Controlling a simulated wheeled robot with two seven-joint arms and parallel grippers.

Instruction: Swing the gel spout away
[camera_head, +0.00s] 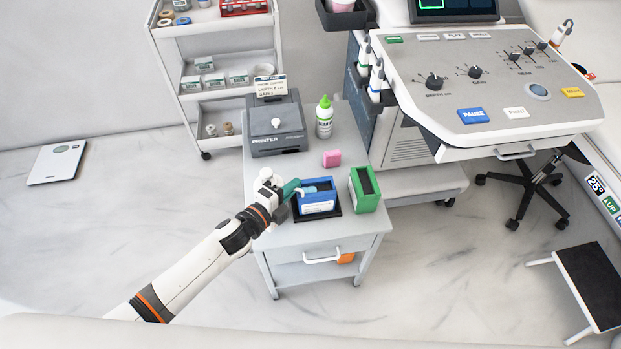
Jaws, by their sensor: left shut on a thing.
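My left gripper (276,196) is at the left side of the small cart's top, shut on a teal piece (291,187) that looks like the gel spout. A pale blue part (309,190) runs on from it to the right, above a blue box (319,202) with a white label. The blue box stands on a black tray (318,219). The fingertips are small and partly hidden by the hand. A white bottle with a green cap (324,122) stands upright farther back on the cart. My right gripper is not in view.
The cart's top (289,236) also holds a green box (364,191) close right of the blue one, a pink block (332,158) and a grey printer (277,130). An ultrasound console (480,90) stands to the right. A shelf trolley (218,75) is behind left.

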